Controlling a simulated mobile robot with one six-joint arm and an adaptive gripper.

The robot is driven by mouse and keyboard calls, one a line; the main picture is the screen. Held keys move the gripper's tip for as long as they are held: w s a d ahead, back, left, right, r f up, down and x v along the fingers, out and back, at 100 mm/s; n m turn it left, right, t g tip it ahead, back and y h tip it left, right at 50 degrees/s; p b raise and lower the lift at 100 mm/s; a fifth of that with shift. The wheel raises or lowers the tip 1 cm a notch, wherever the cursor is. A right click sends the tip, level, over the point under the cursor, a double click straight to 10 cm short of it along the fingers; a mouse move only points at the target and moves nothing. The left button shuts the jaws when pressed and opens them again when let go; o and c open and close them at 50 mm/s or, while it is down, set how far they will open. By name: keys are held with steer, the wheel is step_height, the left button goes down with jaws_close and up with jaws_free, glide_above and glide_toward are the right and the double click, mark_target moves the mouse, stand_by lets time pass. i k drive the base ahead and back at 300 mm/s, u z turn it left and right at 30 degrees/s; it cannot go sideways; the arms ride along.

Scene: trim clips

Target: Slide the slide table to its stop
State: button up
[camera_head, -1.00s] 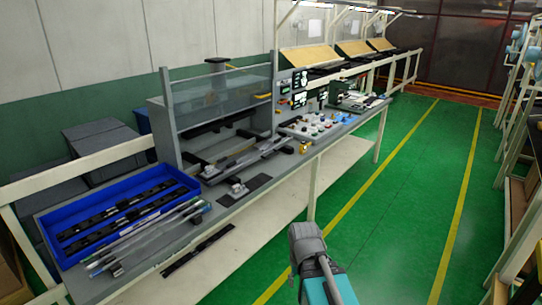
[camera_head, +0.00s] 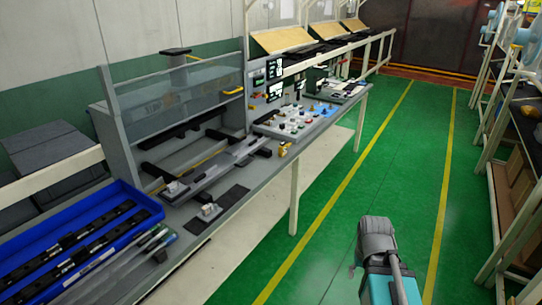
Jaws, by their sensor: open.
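What looks like the slide table is a long grey plate (camera_head: 212,172) running diagonally along the front of the grey fixture on the bench. A small light metal block (camera_head: 173,189) sits at its near left end, and dark parts lie around its far right end. How far the plate stands from its stop is too small to tell. The fixture (camera_head: 120,140) has a clear front panel (camera_head: 180,98) raised above the plate. My gripper is not in view; only a grey and teal part of my arm shows at the bottom right, over the floor and apart from the bench.
A blue tray (camera_head: 148,197) with black rails stands at the near left of the bench, long rods beside it. A small metal part (camera_head: 208,210) rests on a dark mat. A button panel (camera_head: 298,121) is further along. The green aisle (camera_head: 330,225) right of the bench is clear.

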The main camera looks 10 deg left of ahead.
mark_target(198, 178)
steer(key=z, duration=0.05)
steer(key=i, duration=1.15)
steer(key=u, duration=0.5)
